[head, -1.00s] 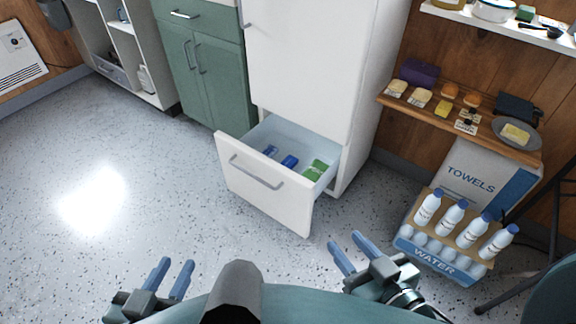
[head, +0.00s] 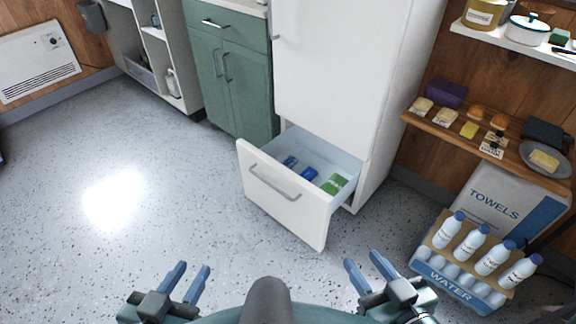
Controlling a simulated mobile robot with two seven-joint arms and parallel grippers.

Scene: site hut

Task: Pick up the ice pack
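The bottom drawer (head: 262,205) of the white fridge is pulled open. Inside it lie a small blue item (head: 290,161), a second blue item (head: 309,174) and a green packet (head: 334,183) with white on it. The blue items look like ice packs, but they are too small to be sure. My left gripper (head: 190,268) is open and empty, low in the view, left of the drawer and nearer me. My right gripper (head: 363,258) is open and empty, below and right of the drawer. Neither gripper touches anything.
The white fridge (head: 335,80) stands behind the drawer, with a green cabinet (head: 235,90) to its left. A crate of water bottles (head: 455,285) and a towels box (head: 505,200) stand at right under a wooden shelf (head: 450,135). The floor at left is clear.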

